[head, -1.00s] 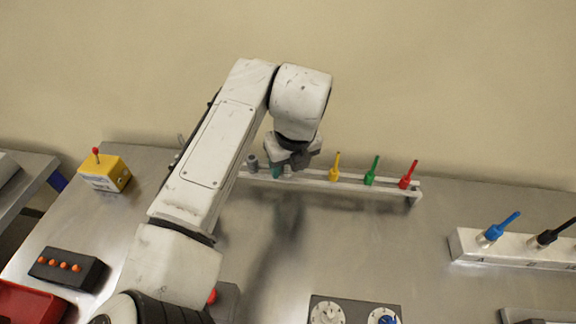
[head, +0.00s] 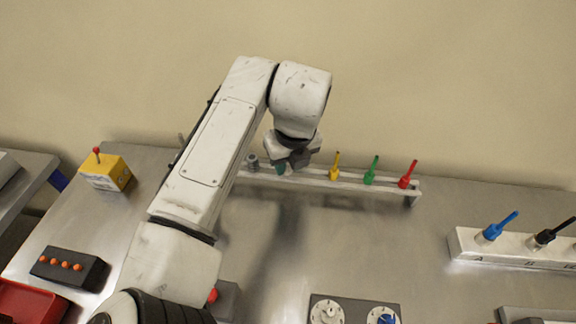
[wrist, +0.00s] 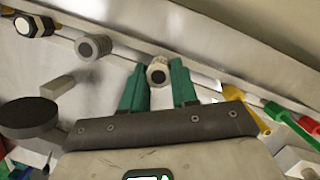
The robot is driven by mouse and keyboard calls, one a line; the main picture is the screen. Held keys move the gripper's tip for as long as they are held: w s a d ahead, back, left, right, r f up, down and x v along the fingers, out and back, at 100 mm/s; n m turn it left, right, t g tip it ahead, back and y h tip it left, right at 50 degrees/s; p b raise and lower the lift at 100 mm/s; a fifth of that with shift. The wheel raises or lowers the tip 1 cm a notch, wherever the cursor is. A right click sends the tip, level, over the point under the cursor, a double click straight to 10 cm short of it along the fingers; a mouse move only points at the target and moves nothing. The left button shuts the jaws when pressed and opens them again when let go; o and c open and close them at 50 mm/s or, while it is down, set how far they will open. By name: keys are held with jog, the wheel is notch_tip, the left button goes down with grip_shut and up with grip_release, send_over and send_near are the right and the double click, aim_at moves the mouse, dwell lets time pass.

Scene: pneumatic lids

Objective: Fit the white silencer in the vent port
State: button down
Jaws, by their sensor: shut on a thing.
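My gripper (wrist: 158,86) has green fingers, closed on the sides of the white silencer (wrist: 157,71). The silencer's round end with a dark hole shows between the fingertips in the wrist view. In the head view my gripper (head: 283,168) is at the white rail (head: 390,187), left of the yellow plug, and largely hides the silencer. I cannot tell whether the silencer still touches the rail. A grey ribbed silencer (wrist: 93,47) stands left of my fingers; it also shows in the head view (head: 252,161). I cannot make out which opening is the vent port.
Yellow (head: 335,166), green (head: 371,170) and red (head: 408,175) plugs stand along the rail. A white block (head: 463,245) with blue and black fittings is at right. A yellow box (head: 107,175) and black box (head: 70,268) are left. The steel bench's middle is clear.

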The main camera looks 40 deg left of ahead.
jog(key=shift+w+a+p+v, duration=0.1)
jog(key=shift+a+p+v, duration=0.05)
jog(key=shift+p+v, duration=0.55)
jog(key=shift+w+a+p+v, duration=0.15)
jog(key=shift+p+v, duration=0.3)
jog(key=shift+v, duration=0.35)
jog(key=shift+a+p+v, duration=0.15)
jog(key=shift+p+v, duration=0.45)
jog(key=shift+v, duration=0.15)
